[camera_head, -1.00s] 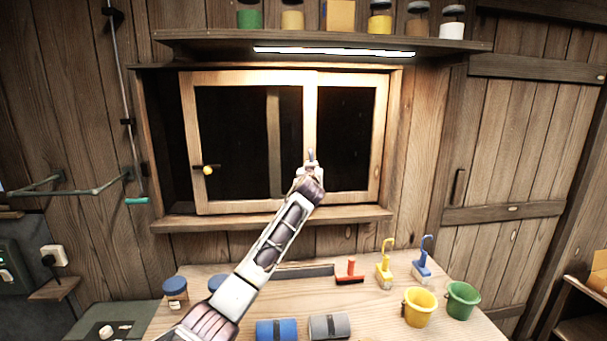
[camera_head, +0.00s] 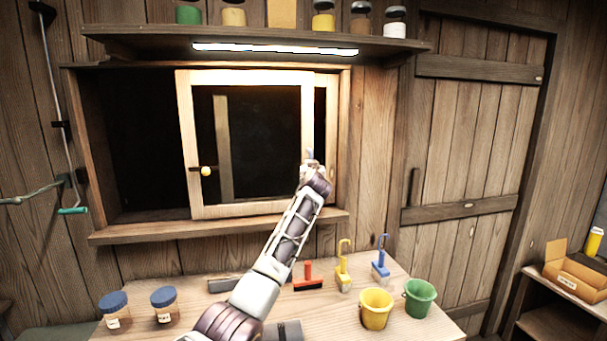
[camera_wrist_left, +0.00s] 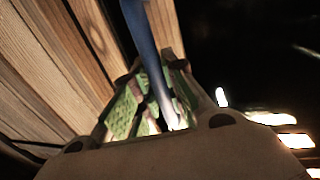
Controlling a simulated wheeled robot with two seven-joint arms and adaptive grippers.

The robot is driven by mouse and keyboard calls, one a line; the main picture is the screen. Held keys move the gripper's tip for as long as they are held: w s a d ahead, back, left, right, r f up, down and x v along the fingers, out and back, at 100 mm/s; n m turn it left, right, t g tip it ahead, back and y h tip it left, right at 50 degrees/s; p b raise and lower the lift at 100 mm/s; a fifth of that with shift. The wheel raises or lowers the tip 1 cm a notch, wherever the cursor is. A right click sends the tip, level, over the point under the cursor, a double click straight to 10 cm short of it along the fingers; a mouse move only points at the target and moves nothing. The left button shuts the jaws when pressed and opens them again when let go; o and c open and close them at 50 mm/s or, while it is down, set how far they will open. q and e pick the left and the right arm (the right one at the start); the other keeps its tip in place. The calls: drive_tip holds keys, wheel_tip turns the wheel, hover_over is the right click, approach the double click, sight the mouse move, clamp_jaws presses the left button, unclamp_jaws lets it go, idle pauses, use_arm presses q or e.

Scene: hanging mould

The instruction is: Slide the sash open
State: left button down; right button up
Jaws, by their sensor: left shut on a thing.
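The sash (camera_head: 188,140) is a pale wooden frame with dark glass in the window frame (camera_head: 72,150) above the bench. A dark gap lies to its left, and its right part overlaps another pale frame (camera_head: 332,130). A yellow knob (camera_head: 206,171) shows at its left side. My left gripper (camera_head: 311,170) is at the sash's right stile. It is shut on a blue-grey upright bar, the sash handle (camera_wrist_left: 150,45), which runs between the green-padded fingers (camera_wrist_left: 152,108) in the left wrist view. My right gripper is not in view.
The bench below holds two blue-lidded jars (camera_head: 164,305), a red brush (camera_head: 308,280), yellow and blue tools, a yellow bucket (camera_head: 376,308) and a green bucket (camera_head: 419,298). A lit shelf (camera_head: 250,40) with jars hangs above. A door (camera_head: 470,140) stands at right.

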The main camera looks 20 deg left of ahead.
use_arm(q)
drive_tip(key=shift+w+d, duration=0.3)
drive_tip(key=shift+d, duration=0.15)
drive_tip(key=c, duration=1.5)
unclamp_jaws()
drive_tip(key=shift+o, duration=0.2)
drive_tip(key=shift+s, duration=0.2)
drive_tip(key=v, duration=1.1)
drive_tip(key=shift+s+d, duration=0.15)
drive_tip(key=shift+s, duration=0.15)
